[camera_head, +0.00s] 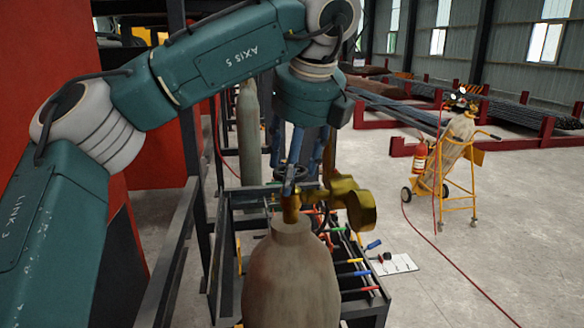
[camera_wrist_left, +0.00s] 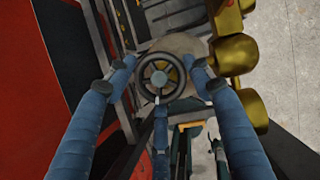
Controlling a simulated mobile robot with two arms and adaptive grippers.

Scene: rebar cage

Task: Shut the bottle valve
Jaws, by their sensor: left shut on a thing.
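A large brownish gas bottle (camera_head: 291,280) stands upright in the lower middle of the head view. Its brass valve (camera_head: 350,203) sits on the neck, with rounded brass parts to the right; they also show in the left wrist view (camera_wrist_left: 236,56). The dark spoked handwheel (camera_wrist_left: 160,77) is on top of the valve. My left gripper (camera_head: 296,170) points down over the valve. In the left wrist view, the blue fingers of the left gripper (camera_wrist_left: 161,82) are closed around the handwheel's rim from several sides. My right gripper is not in view.
A dark metal rack (camera_head: 180,262) stands close left of the bottle, with a tool tray behind the bottle. Another grey-green cylinder (camera_head: 248,130) stands farther back. A yellow bottle cart (camera_head: 458,165) is at the right. The floor between is open, crossed by a red hose.

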